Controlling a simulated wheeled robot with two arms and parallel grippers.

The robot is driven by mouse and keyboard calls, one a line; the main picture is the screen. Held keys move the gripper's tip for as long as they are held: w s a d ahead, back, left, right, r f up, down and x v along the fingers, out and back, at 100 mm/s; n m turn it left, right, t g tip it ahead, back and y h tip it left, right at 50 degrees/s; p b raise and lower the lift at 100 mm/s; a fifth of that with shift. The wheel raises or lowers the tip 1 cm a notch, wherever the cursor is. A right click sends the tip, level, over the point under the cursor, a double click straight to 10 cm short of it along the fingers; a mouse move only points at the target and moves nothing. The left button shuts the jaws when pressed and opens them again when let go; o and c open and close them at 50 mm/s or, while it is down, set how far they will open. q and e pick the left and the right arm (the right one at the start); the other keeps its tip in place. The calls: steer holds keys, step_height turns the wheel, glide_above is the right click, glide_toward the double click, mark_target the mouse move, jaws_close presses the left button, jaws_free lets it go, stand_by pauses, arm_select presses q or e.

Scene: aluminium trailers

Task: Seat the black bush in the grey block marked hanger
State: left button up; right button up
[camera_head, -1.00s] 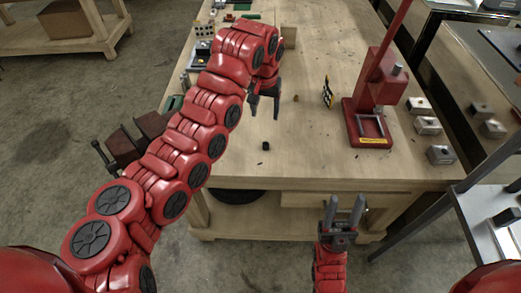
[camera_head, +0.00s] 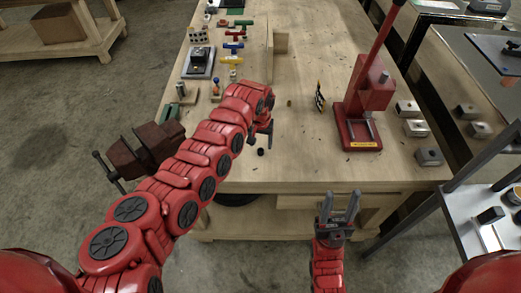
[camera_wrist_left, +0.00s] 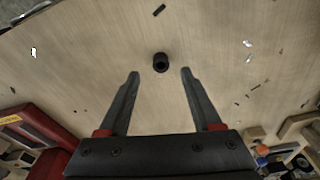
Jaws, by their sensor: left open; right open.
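The black bush (camera_head: 261,152) stands on the wooden bench near its front edge. My left gripper (camera_head: 262,131) is open and empty close to it. In the left wrist view the bush (camera_wrist_left: 160,62) shows as a small black ring, in line with the gap between the open left fingers (camera_wrist_left: 160,73), just past their tips. Several grey blocks sit at the bench's right side: a far one (camera_head: 407,108), a middle one (camera_head: 417,128) and a near one (camera_head: 429,157). No hanger mark is legible on them. My right gripper (camera_head: 338,208) is open and empty before the bench's front edge.
A red press (camera_head: 362,120) stands left of the grey blocks, with a small black-and-yellow sign (camera_head: 320,97) beside it. A dark vise (camera_head: 140,150) is at the bench's left edge. Coloured parts (camera_head: 233,46) lie farther back. The bench middle is mostly clear.

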mark_target(261, 150)
arm_select(q)
steer(key=shift+w+f, duration=0.15)
steer(key=shift+f, duration=0.9)
steer(key=shift+w+f, duration=0.15)
steer(key=shift+f, duration=0.9)
jaws_close()
